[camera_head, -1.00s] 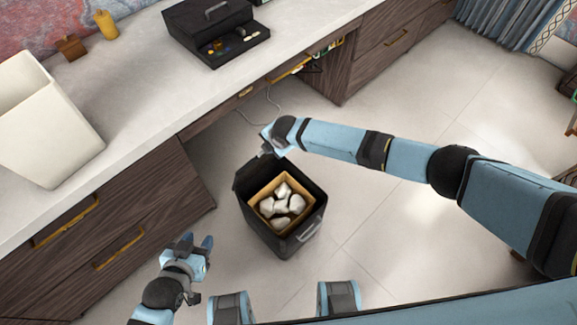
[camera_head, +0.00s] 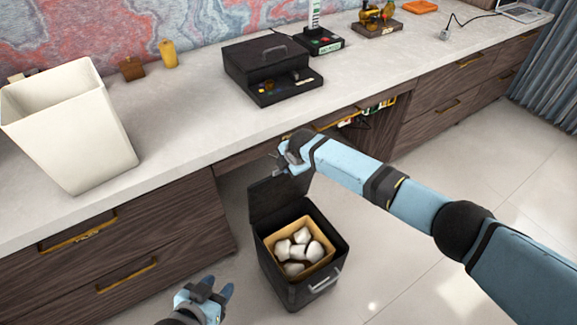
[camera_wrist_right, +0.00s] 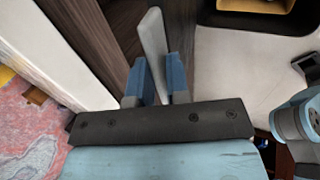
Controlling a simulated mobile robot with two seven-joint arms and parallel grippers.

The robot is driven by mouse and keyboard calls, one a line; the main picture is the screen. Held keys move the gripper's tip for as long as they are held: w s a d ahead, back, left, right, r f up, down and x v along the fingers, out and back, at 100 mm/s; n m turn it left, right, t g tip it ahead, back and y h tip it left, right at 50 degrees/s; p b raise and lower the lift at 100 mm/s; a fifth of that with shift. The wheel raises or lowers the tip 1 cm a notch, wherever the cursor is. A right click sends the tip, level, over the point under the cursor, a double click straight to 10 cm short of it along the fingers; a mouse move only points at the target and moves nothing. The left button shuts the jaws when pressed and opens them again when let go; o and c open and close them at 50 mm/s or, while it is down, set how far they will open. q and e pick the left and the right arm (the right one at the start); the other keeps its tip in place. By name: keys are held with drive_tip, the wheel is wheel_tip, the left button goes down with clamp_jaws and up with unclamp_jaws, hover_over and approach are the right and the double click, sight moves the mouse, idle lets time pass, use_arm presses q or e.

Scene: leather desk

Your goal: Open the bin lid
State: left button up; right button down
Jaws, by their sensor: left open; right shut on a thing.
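The black bin (camera_head: 305,285) stands on the floor by the drawers, with several white crumpled pieces (camera_head: 297,250) in its tan inner box (camera_head: 322,262). Its lid (camera_head: 278,203) stands raised, roughly upright, at the side toward the counter, and the bin's mouth is uncovered. My right gripper (camera_head: 282,158) is at the lid's top edge. In the right wrist view its blue fingers (camera_wrist_right: 156,75) are shut on a grey slab (camera_wrist_right: 152,42), which looks like the lid. My left gripper (camera_head: 214,290) is open and empty, low and left of the bin.
A white counter (camera_head: 190,145) with dark wooden drawers (camera_head: 130,240) runs behind the bin. On it stand a white container (camera_head: 70,125), a black box (camera_head: 265,65) and small items. Open tiled floor (camera_head: 400,265) lies to the right.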

use_arm(q)
drive_tip(key=shift+d+r, duration=0.1)
drive_tip(key=shift+d, duration=0.05)
use_arm(e)
drive_tip(key=shift+w+a+r, duration=0.15)
drive_tip(key=shift+r, duration=0.25)
drive_tip(key=c, duration=1.2)
unclamp_jaws()
drive_tip(key=shift+f, duration=0.1)
drive_tip(key=shift+s, duration=0.2)
use_arm(q)
drive_tip(key=r+p, duration=0.1)
drive_tip(key=p, duration=0.1)
drive_tip(key=shift+p, duration=0.3)
use_arm(e)
drive_tip(key=v, duration=1.4)
drive_tip(key=shift+f, duration=0.1)
